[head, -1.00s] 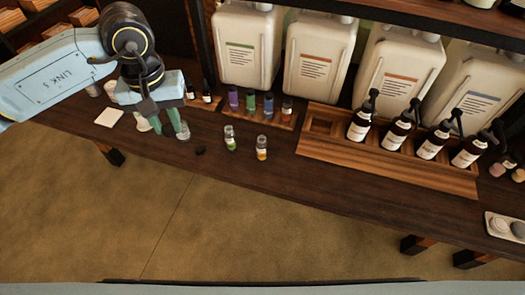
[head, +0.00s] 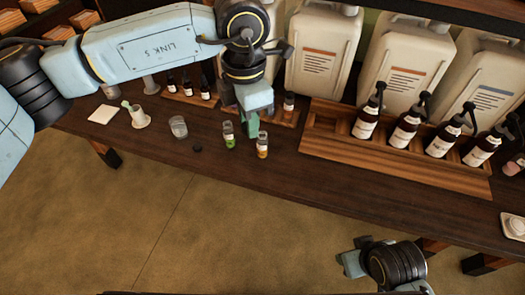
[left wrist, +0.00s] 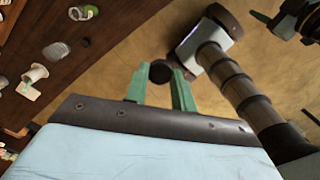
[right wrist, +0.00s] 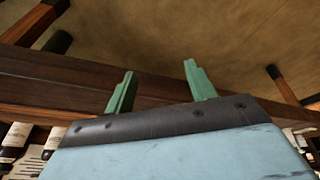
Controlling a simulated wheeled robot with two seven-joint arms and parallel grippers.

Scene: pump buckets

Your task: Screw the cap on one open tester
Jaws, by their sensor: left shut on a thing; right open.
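Two small testers stand upright on the dark table: one green (head: 229,137), one orange (head: 262,147). The green tester's top looks open in the left wrist view (left wrist: 83,12); I cannot tell whether the orange one is capped. My left gripper (head: 252,125) hangs above the table close to both testers. It is shut on a round black cap (left wrist: 160,72), seen between its fingertips in the left wrist view. Another small black cap (head: 197,148) lies on the table left of the green tester. My right gripper (head: 345,260) is open and empty, in front of the table over the floor.
A clear glass (head: 179,127), a white cup (head: 139,117) and a white card (head: 103,115) stand or lie at left. Behind are a small vial rack (head: 190,97), a wooden tray (head: 385,160) of pump bottles, and large white canisters (head: 323,50). The front table strip is mostly clear.

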